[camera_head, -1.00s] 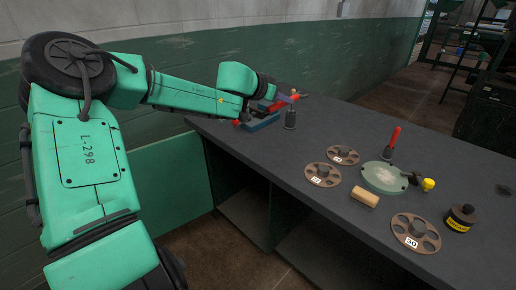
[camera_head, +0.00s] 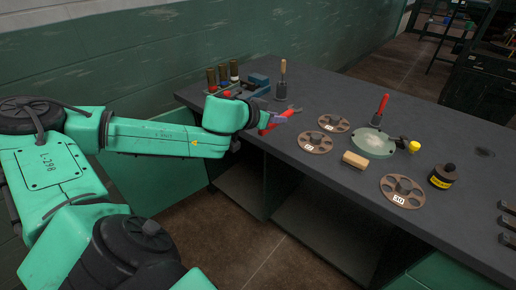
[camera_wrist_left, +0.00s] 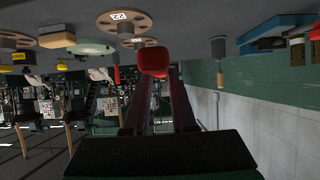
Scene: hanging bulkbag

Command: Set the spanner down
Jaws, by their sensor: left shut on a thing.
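The spanner (camera_head: 272,122), red with a greyish open end, is in my left gripper (camera_head: 262,120) near the bench's front edge, at the left. The gripper's fingers are mostly hidden behind its wrist in the head view. In the left wrist view the spanner's red end (camera_wrist_left: 153,61) sits between the two dark fingers (camera_wrist_left: 155,85), which are shut on it. The spanner appears held above the bench top; I cannot tell how large the gap is. My right gripper is not in view.
Bare bench lies behind the discs.

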